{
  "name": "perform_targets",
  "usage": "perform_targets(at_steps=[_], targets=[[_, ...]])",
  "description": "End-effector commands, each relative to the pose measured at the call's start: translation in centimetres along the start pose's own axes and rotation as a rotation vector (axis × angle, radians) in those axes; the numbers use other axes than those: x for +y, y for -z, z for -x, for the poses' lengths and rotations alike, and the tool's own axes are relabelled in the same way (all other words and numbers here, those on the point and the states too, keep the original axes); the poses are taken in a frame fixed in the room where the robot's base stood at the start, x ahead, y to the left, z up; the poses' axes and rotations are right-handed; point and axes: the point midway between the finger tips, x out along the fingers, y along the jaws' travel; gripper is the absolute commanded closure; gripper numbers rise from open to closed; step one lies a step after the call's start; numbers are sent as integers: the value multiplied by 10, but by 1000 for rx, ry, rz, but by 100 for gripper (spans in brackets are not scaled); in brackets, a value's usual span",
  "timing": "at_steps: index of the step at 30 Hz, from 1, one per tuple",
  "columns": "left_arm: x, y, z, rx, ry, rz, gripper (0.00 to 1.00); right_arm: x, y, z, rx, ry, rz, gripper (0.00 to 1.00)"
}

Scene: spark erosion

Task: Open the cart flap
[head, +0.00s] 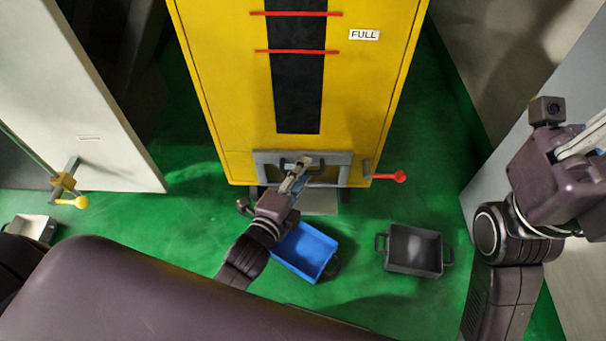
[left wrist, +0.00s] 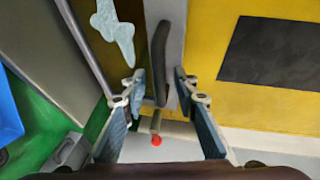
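The yellow cabinet (head: 230,100) has a grey-framed flap (head: 332,158) low on its front, with a dark handle near its top edge. The flap looks shut, though my left arm covers part of it. My left gripper (head: 299,168) is at this handle. In the left wrist view, the fingers of my left gripper (left wrist: 160,88) are apart, one on each side of the dark handle (left wrist: 160,55). I see a gap beside the handle, and cannot tell whether either finger touches it. My right gripper (head: 588,140) is at the right edge, partly cut off.
A blue bin (head: 306,252) and a dark grey bin (head: 414,248) stand on the green floor before the cabinet. A red-knobbed lever (head: 398,177) sticks out right of the flap. A white cabinet (head: 75,90) with a yellow-knobbed lever (head: 80,202) stands left.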

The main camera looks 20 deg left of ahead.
Motion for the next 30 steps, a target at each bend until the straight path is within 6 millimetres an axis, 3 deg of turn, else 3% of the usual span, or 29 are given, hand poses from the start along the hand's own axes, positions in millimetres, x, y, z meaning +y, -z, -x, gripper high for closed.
perform_targets(at_steps=[10, 17, 30], targets=[[0, 0, -4, 0, -2, 0, 74, 0, 0, -1, 4, 2, 1, 100], [0, 0, -4, 0, -2, 0, 99, 0, 1, -1, 4, 2, 1, 100], [-1, 0, -3, -1, -3, 0, 100, 0, 1, -4, 6, 2, 0, 100]])
